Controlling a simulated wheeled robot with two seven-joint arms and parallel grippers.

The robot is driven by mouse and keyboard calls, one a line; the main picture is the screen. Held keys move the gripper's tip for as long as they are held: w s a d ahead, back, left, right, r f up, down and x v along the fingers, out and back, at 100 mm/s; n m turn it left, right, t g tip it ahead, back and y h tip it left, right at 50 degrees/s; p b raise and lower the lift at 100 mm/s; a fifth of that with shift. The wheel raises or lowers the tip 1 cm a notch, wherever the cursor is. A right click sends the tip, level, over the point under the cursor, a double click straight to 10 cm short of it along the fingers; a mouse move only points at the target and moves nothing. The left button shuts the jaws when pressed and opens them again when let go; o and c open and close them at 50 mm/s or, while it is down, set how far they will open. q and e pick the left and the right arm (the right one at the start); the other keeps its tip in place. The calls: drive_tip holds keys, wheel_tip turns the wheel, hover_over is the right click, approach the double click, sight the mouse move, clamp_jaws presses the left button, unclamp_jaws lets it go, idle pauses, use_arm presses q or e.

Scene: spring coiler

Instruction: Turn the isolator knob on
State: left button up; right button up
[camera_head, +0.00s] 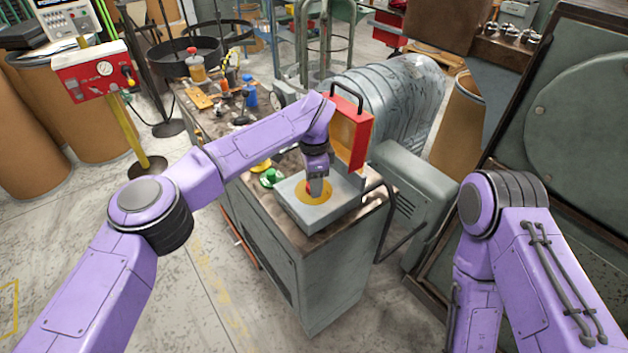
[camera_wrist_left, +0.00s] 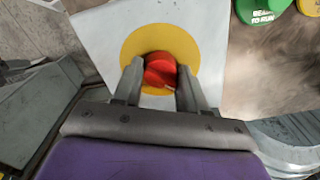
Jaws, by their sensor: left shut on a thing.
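The isolator knob (camera_wrist_left: 160,70) is red and sits on a yellow disc (camera_wrist_left: 186,44) on the grey box (camera_wrist_left: 105,30). In the left wrist view my left gripper (camera_wrist_left: 159,82) has one finger on each side of the knob and is shut on it. In the head view the left gripper (camera_head: 317,188) points down at the yellow disc (camera_head: 303,197) on top of the grey box (camera_head: 330,215); the knob is mostly hidden there by the fingers. My right arm shows at the right, but its gripper is out of view.
A red panel (camera_head: 351,128) with a black handle stands upright behind the box. The bench holds bottles and small parts towards the back. A grey machine housing (camera_head: 425,195) stands close on the right. Open floor lies at the left.

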use_arm(q)
drive_tip(key=shift+m, duration=0.3)
drive_tip(key=m, duration=0.7)
drive_tip(key=shift+r+m, duration=0.1)
drive_tip(key=shift+m, duration=0.2)
drive_tip(key=m, duration=0.4)
drive_tip(key=shift+m+p, duration=0.3)
drive_tip(key=m+p, duration=0.1)
drive_tip(key=m, duration=0.3)
drive_tip(key=shift+m, duration=0.4)
drive_tip(key=o, duration=1.1)
drive_tip(key=shift+c, duration=0.2)
